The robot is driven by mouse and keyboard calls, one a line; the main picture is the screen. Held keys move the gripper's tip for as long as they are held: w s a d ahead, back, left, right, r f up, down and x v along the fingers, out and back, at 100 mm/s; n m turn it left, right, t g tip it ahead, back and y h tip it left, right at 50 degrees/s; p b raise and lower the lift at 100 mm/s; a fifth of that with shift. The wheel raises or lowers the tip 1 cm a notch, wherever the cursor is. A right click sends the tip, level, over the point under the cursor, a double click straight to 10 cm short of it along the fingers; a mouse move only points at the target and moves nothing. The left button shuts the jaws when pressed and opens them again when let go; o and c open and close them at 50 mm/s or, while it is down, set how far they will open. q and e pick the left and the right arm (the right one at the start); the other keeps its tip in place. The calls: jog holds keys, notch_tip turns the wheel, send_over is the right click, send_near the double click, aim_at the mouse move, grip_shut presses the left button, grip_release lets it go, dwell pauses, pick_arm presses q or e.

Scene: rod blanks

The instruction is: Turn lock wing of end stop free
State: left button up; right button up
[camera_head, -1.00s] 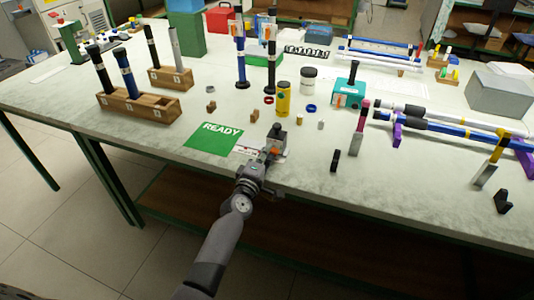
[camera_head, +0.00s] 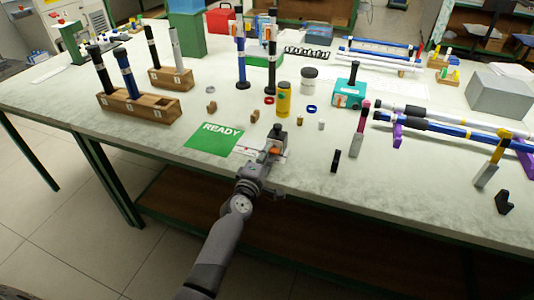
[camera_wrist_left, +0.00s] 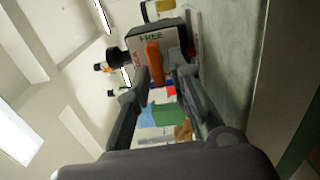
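The end stop (camera_head: 280,136) is a dark grey block at the front edge of the table. It also shows in the left wrist view (camera_wrist_left: 166,36), with FREE lettered on its face and red lettering at the side. Its orange lock wing (camera_wrist_left: 154,62) points down toward my gripper in that view; it is small in the head view (camera_head: 276,151). My left gripper (camera_wrist_left: 165,80) has its fingers apart, with the wing's end between them, near the left finger; a gap shows on the right. Contact cannot be told. My right gripper is not in view.
A green READY mat (camera_head: 212,139) lies left of the end stop. A yellow cylinder (camera_head: 284,98) and small parts stand behind it. A black upright piece (camera_head: 335,161) stands to the right. Wooden rod racks (camera_head: 140,106) are farther left.

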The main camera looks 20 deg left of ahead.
pick_arm(q)
jog(key=shift+o, duration=0.7)
jog(key=s, duration=1.2)
jog(key=shift+a, duration=0.2)
jog(key=s+d+f+m+g, duration=0.1)
jog(key=s+f+m+g, duration=0.3)
jog(key=f, duration=0.7)
jog(key=s+d+f+m+g+h, duration=0.1)
jog(key=s+d+f+m+g, duration=0.15)
jog(key=s+f, duration=0.65)
jog(key=s+f+m+g, duration=0.2)
jog(key=s+f+m, duration=0.15)
jog(key=f, duration=1.05)
jog(key=s+a+f+m+g, duration=0.2)
jog(key=s+f, duration=0.3)
jog(key=s, duration=0.5)
jog(key=s+a+f+m+g+y, duration=0.1)
jog(key=s+f+m+g, duration=0.2)
jog(key=s, duration=0.8)
jog(key=s+a+f+m+g, duration=0.2)
jog(key=s+f+m, duration=0.3)
jog(key=s+f, duration=0.3)
jog(key=s+g, duration=0.1)
jog(key=s, duration=0.1)
jog(key=shift+s+a+f+y+p, duration=0.25)
jog(key=shift+s+a+y+p, duration=0.05)
jog(key=shift+s+a+p, duration=0.1)
